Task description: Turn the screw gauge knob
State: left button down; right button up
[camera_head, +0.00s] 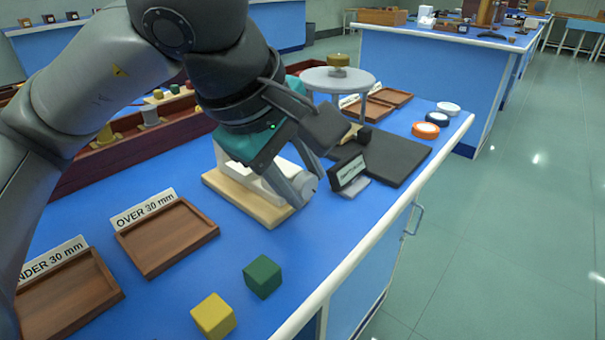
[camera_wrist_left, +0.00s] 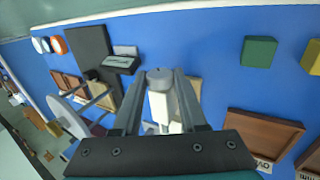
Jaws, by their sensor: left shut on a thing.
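The screw gauge (camera_head: 262,184) has a white body on a pale wooden base (camera_head: 227,192), near the middle of the blue bench. Its grey round knob (camera_head: 304,186) is at the end toward the bench's front edge. My left gripper (camera_head: 312,174) comes down from above with its fingers around the knob, shut on it. In the left wrist view the knob (camera_wrist_left: 160,77) sits between the fingertips of my left gripper (camera_wrist_left: 160,90), with the white body behind it. The arm and fingers hide part of the gauge. My right gripper is not in view.
A small display (camera_head: 349,171) and a black mat (camera_head: 395,158) lie close right of the gauge. A round stand (camera_head: 337,81) rises behind. Wooden trays (camera_head: 167,236), a green cube (camera_head: 262,276) and a yellow cube (camera_head: 213,315) are in front. Several discs lie at the far right.

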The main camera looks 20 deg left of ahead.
pick_arm(q)
jog(key=shift+c, duration=2.2)
grip_release()
